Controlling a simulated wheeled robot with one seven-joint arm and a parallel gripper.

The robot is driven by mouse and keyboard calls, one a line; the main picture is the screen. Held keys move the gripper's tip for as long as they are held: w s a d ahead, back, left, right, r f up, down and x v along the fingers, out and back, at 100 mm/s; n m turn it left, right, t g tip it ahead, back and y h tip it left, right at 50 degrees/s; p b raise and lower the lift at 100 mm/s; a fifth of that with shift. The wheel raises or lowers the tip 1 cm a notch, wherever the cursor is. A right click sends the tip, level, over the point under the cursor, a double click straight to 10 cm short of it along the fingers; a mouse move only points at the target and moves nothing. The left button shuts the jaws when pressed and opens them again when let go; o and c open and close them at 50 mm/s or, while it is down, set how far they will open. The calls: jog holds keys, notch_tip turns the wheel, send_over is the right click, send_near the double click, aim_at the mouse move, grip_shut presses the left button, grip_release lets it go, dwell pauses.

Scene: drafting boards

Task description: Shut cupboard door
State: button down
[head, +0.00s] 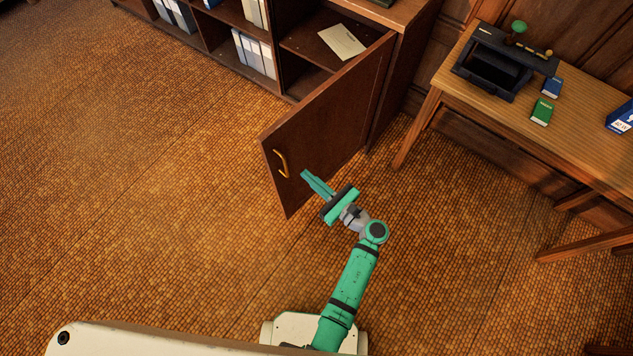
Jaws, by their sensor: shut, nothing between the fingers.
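The cupboard door (325,125) stands wide open, swung out from the right side of the dark wooden cupboard (402,50). A brass handle (281,164) is on the door face near its free edge. My gripper (306,175) is shut and empty. It is just right of the handle in the picture, in front of the door's lower free corner. I cannot tell whether the fingertips touch the door.
Inside the cupboard lies a paper sheet (342,41), with white binders (254,54) on shelves to the left. A wooden table (480,104) at right carries a black device (500,62) and small books. The floor left of the door is clear.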

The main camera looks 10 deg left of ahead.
aim_at(283, 153)
jog(key=x, duration=0.9)
jog(key=shift+w, duration=0.1)
